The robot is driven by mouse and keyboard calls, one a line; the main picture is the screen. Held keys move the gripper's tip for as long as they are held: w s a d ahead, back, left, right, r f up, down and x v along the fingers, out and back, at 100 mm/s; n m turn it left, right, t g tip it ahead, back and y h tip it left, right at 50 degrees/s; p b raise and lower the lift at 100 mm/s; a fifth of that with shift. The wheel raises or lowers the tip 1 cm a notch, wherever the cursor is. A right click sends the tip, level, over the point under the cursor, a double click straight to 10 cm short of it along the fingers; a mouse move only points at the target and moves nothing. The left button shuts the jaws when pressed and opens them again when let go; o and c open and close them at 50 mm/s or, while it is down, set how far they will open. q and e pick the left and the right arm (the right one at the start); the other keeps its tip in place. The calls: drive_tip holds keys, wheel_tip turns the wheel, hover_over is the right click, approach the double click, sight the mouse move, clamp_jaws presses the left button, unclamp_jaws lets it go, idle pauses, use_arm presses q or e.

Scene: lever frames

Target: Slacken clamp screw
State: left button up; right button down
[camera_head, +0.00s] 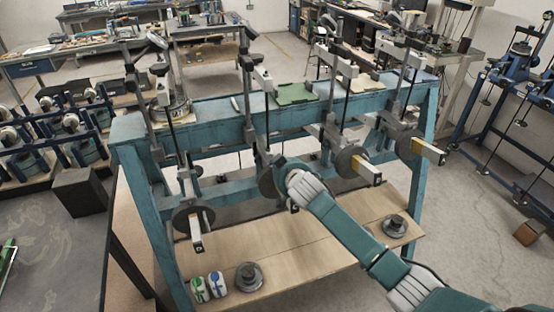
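A teal lever frame (220,118) stands in the middle, with several upright lever posts and hanging rods. Round grey discs hang low on it, one at the left (186,222), another right of centre (345,162). Pale square bars (367,174) stick out towards me near the discs. I cannot make out which small part is the clamp screw. My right arm comes in from the bottom right, and its gripper (270,180) is at the second lever from the left, low on the frame. The wrist hides the fingers and what they touch. My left gripper is not in view.
A dark box (80,192) stands left. More lever frames and benches stand around.

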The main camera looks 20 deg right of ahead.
drive_tip(key=shift+a+n+y+p, duration=0.1)
drive_tip(key=shift+n+y+p, duration=0.2)
drive_tip(key=shift+n+y, duration=0.15)
drive_tip(key=shift+r+y, duration=0.15)
drive_tip(key=shift+y, duration=0.1)
drive_tip(key=c, duration=1.8)
unclamp_jaws()
drive_tip(key=shift+s, duration=0.1)
drive_tip(key=shift+s+r, duration=0.1)
drive_tip(key=shift+s, duration=0.1)
drive_tip(key=v, duration=1.1)
drive_tip(key=shift+s+a+r, duration=0.1)
drive_tip(key=shift+s+r, duration=0.05)
drive_tip(key=shift+s, duration=0.1)
drive_tip(key=shift+c, duration=0.5)
